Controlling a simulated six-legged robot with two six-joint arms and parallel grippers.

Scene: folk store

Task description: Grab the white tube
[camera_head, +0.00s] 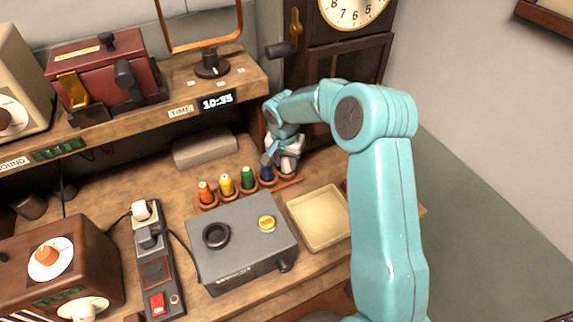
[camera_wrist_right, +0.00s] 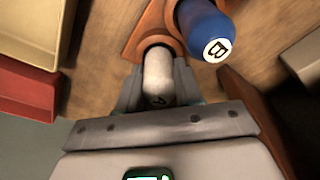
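The white tube (camera_wrist_right: 157,76) stands in the last hole at the right end of the wooden tube rack (camera_head: 290,184). My right gripper (camera_head: 280,152) reaches down over that end of the rack and mostly hides the tube in the head view. In the right wrist view, the gripper's two fingers (camera_wrist_right: 158,90) lie close against both sides of the white tube, with no clear gap. The tube's lower end still sits at the rack. My left gripper is not in view.
A blue tube (camera_wrist_right: 207,30) stands right beside the white one. Green (camera_head: 248,178), yellow (camera_head: 227,184) and orange (camera_head: 205,192) tubes follow to the left. A grey device (camera_head: 240,250) and a cream tray (camera_head: 318,218) are in front. A shelf (camera_head: 150,112) runs behind.

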